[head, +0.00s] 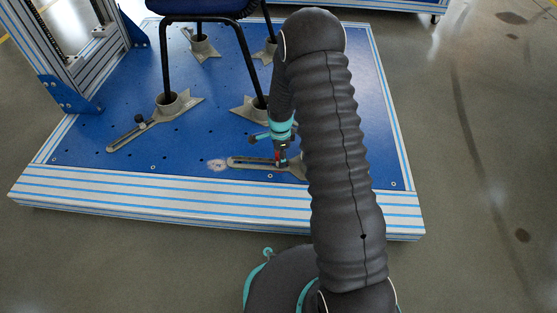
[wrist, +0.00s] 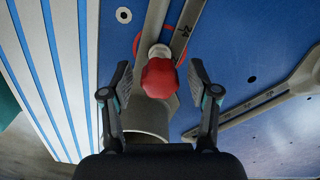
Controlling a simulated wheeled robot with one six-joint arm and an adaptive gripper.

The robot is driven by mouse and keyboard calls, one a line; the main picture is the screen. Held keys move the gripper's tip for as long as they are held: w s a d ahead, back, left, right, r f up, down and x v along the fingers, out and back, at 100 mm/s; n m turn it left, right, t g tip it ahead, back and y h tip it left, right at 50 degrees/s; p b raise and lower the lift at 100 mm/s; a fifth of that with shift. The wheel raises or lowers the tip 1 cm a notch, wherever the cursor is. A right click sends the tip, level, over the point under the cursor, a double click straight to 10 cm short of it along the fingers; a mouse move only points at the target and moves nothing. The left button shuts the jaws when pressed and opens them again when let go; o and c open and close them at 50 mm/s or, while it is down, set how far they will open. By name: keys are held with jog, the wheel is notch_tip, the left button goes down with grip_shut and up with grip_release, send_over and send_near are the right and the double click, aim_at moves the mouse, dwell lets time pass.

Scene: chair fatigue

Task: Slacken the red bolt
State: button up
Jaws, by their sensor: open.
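The red bolt (wrist: 159,78) has a lobed red head and shows in the middle of the wrist view. It sits at the slotted grey clamp bar (wrist: 190,22), next to a grey cup-like foot (wrist: 148,118). My gripper (wrist: 160,80) is open, with one finger on each side of the red head and a visible gap on both sides. In the head view my gripper (head: 280,155) points down over the clamp bar (head: 245,162) near the front of the blue plate; my arm hides part of that area.
The blue plate (head: 130,150) has a striped metal front edge (head: 200,205). A chair with black legs (head: 166,60) stands on it in grey feet. Another slotted bar with a dark knob (head: 140,119) lies left. A metal frame (head: 85,60) rises at the left back.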

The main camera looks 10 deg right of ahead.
jog(key=c, duration=0.7)
jog(key=shift+n, duration=0.7)
jog(key=shift+n, duration=0.7)
jog(key=shift+n, duration=0.7)
jog(key=o, duration=0.7)
